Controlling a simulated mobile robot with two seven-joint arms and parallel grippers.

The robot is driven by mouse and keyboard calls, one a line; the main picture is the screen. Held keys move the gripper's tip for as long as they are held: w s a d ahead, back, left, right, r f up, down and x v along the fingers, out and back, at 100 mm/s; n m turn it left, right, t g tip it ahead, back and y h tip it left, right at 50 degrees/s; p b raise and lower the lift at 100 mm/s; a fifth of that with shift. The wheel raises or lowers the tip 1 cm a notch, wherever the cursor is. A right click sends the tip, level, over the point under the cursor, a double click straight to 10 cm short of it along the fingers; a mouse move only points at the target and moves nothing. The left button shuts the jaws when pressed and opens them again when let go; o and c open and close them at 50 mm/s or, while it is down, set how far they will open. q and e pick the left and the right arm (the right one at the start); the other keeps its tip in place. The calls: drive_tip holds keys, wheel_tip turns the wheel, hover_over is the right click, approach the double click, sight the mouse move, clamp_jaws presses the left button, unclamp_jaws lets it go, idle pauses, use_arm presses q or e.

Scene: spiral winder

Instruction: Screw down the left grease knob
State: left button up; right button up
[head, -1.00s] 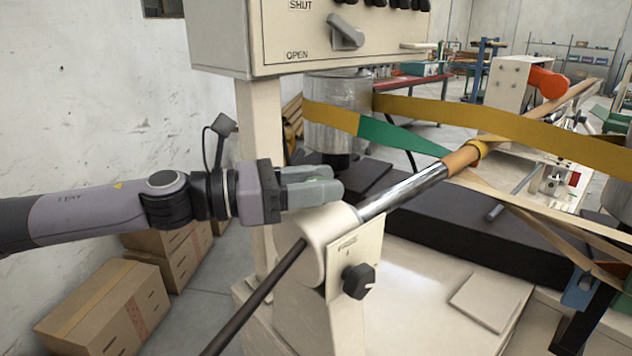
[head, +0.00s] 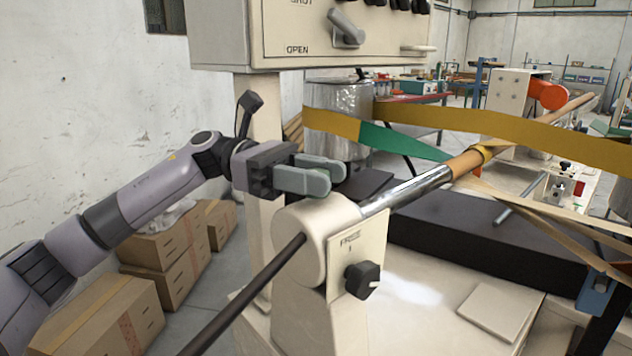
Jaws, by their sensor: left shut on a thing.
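The left bearing housing (head: 298,248) is a cream rounded block with a shiny shaft (head: 405,190) running out of it to the upper right. My left gripper (head: 330,176) is right above the top of this housing, its two grey fingers pointing right. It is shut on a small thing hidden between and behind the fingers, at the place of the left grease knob. The knob itself cannot be made out. My right gripper is not in view.
A black selector knob (head: 362,280) is on the housing's front plate. A dark rod (head: 245,295) runs from the housing to the lower left. A control panel (head: 340,35) hangs above the gripper. Cardboard boxes (head: 100,318) stand on the floor at left. Yellow-green belt (head: 400,143) crosses behind.

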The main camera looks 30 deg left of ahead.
use_arm(q)
drive_tip(key=shift+m+g, duration=0.4)
drive_tip(key=shift+g, duration=0.3)
drive_tip(key=o, duration=1)
drive_tip(key=shift+d, duration=0.15)
drive_tip(key=shift+c, duration=0.2)
drive_tip(key=a+b, duration=0.1)
drive_tip(key=a, duration=0.6)
drive_tip(key=shift+w+b, duration=0.2)
drive_tip(key=shift+b, duration=0.1)
drive_tip(key=shift+a, duration=0.1)
